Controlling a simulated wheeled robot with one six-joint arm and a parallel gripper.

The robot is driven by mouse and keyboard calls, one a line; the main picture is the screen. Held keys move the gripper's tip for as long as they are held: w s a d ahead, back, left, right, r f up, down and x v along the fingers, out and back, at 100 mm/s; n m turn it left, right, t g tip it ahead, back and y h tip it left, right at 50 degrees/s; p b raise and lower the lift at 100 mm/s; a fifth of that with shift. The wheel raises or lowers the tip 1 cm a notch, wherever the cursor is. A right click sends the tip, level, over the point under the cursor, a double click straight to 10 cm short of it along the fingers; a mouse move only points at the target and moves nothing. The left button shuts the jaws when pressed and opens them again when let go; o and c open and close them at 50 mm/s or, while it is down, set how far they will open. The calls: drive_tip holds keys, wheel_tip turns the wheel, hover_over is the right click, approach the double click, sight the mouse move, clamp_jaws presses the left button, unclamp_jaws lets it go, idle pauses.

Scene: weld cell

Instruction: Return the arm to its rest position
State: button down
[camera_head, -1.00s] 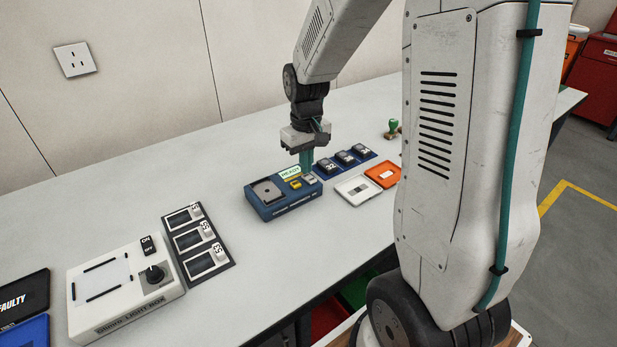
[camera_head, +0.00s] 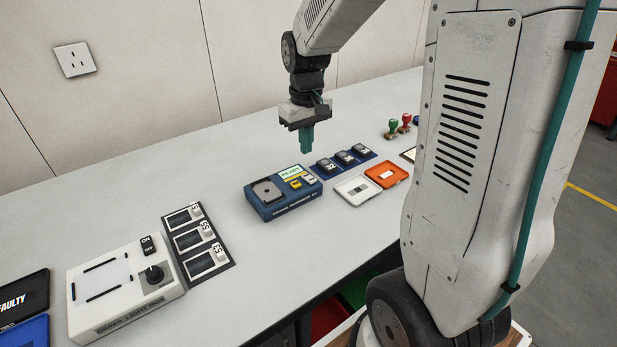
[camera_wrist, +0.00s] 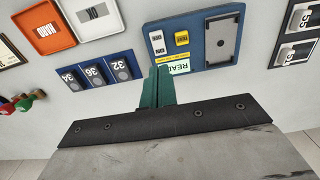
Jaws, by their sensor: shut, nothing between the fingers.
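My gripper (camera_head: 307,139) hangs above the bench, behind and above the blue device (camera_head: 285,206) with the READY display. Its green fingers are together and hold nothing. In the wrist view the shut fingers (camera_wrist: 158,88) point toward the bench beside the READY display (camera_wrist: 179,66), with the blue device (camera_wrist: 195,45) beyond. My arm is raised and bent, and its large white link fills the right of the head view.
A white light box (camera_head: 122,292) and a dark rack (camera_head: 197,243) with numbered slots stand at left. A blue numbered rack (camera_head: 344,160), a white tray (camera_head: 358,190), an orange tray (camera_head: 386,175) and stamps (camera_head: 393,128) lie right of the device. Bench behind is clear.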

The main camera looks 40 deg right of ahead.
idle(0.3)
drive_tip(key=s, duration=0.1)
drive_tip(key=s+a+g, duration=0.1)
drive_tip(key=s, duration=0.1)
drive_tip(key=shift+s+f+m, duration=0.1)
drive_tip(key=shift+f+m, duration=0.1)
drive_tip(key=shift+m, duration=0.2)
drive_tip(key=s+a+r+t, duration=0.1)
drive_tip(key=s+a+r, duration=0.3)
drive_tip(key=s, duration=0.6)
drive_tip(key=s+a+r+t, duration=0.1)
drive_tip(key=s+a+r, duration=0.4)
drive_tip(key=s, duration=0.5)
drive_tip(key=shift+s+a+r+n, duration=0.2)
drive_tip(key=shift+s+n, duration=0.05)
drive_tip(key=shift+n, duration=0.15)
